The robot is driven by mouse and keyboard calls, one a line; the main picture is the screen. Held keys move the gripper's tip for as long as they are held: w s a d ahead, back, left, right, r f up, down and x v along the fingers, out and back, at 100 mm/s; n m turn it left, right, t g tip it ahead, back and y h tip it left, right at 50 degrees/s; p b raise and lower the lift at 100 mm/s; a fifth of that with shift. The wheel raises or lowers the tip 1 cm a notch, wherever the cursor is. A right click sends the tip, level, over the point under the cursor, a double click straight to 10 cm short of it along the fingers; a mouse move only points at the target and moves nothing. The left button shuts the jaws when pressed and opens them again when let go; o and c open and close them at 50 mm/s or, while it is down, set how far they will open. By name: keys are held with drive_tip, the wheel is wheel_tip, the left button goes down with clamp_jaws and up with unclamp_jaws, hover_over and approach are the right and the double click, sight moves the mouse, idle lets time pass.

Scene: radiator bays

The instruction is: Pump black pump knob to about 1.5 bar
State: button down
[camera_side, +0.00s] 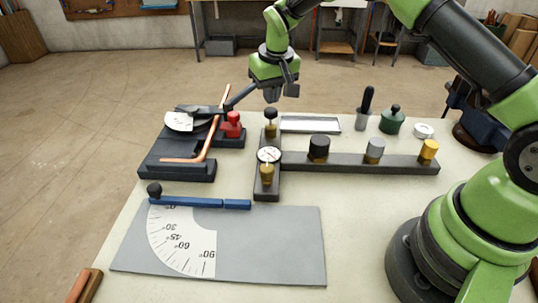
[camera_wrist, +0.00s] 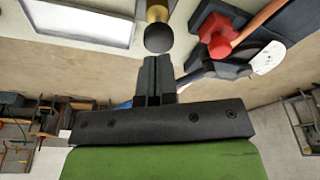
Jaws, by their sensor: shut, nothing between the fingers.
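The black pump knob (camera_side: 270,113) sits on a brass cylinder at the far end of the short dark bar. In the wrist view the round black knob (camera_wrist: 159,38) shows just past my fingertips. The white dial gauge (camera_side: 268,154) stands at the middle of that bar; its needle is too small to read. My gripper (camera_side: 272,97) is shut and empty, just above the knob in the side view, with a small gap. In the wrist view its two fingers (camera_wrist: 158,62) are together and apart from the knob.
A pipe bender with a copper pipe (camera_side: 205,145) and a red block (camera_side: 233,124) stands to the left. Black, grey and yellow knobs line the long bar (camera_side: 400,162) to the right. A white-framed tray (camera_side: 310,124) lies behind it. An angle board (camera_side: 270,245) lies in front.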

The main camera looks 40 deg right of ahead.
drive_tip(key=shift+x, duration=0.9)
drive_tip(key=shift+s+f, duration=0.1)
drive_tip(key=shift+f, duration=0.1)
drive_tip(key=shift+r, duration=0.15)
drive_tip(key=shift+v, duration=0.95)
drive_tip(key=shift+w, duration=0.2)
